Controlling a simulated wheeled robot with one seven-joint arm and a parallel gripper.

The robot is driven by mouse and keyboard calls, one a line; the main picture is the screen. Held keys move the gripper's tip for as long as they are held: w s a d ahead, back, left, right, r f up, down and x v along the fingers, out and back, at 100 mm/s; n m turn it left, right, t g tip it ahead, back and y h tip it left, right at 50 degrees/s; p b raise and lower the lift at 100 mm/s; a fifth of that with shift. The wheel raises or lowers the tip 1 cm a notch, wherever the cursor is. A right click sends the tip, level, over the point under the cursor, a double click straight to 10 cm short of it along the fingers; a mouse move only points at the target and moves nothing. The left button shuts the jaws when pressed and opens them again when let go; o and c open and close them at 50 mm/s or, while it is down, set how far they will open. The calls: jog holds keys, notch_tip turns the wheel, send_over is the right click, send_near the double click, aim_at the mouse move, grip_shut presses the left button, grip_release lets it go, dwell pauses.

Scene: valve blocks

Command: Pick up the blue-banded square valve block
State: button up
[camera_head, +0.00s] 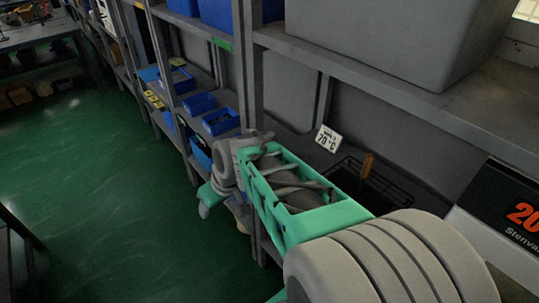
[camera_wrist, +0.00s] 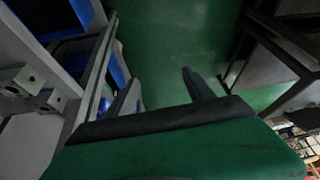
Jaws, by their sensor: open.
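My gripper (camera_wrist: 161,78) shows in the wrist view as two dark fingers spread apart, with only green floor seen between them. It is open and empty. In the wrist view, a light grey block with a round dark hole (camera_wrist: 29,80) is at the far left, on or beside a shelf, and a smaller grey piece (camera_wrist: 54,101) is right of it. Both are apart from and left of my fingers. In the head view my arm hides part of the shelf.
Grey shelving (camera_head: 252,80) runs along the right of the aisle. It holds blue bins (camera_head: 220,121), a black wire basket (camera_head: 372,184) and a white "70 °C" sign (camera_head: 328,138). A large grey bin (camera_head: 395,35) sits above. The green floor (camera_head: 95,165) at left is clear.

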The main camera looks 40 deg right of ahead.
jog(key=o, duration=0.3)
jog(key=w+d+f+t, duration=0.1)
jog(key=w+d, duration=0.2)
jog(key=d, duration=0.3)
jog(key=w+d+f+t+y, duration=0.1)
jog(key=w+d+f+t, duration=0.1)
jog(key=d, duration=0.4)
jog(key=shift+w+d+f+p, duration=0.15)
jog(key=shift+w+d+p, duration=0.25)
jog(key=shift+w, duration=0.15)
jog(key=shift+o, duration=0.7)
jog(key=d+t, duration=0.2)
jog(key=d, duration=0.5)
jog(key=shift+f+m, duration=0.3)
jog(key=shift+f, duration=0.1)
jog(key=s+d+t+h, duration=0.1)
jog(key=d, duration=0.2)
jog(key=s+d+m+t+h, duration=0.1)
jog(key=d, duration=0.3)
jog(key=s+d+t, duration=0.1)
jog(key=d, duration=0.2)
jog(key=shift+s+d+m+t+h+p, duration=0.15)
jog(key=shift+d+m+t+h+p, duration=0.15)
jog(key=shift+d+t+h+p, duration=0.1)
jog(key=shift+w+d, duration=0.15)
jog(key=shift+w, duration=0.05)
jog(key=p+x, duration=0.2)
jog(key=x, duration=0.5)
jog(key=shift+f, duration=0.2)
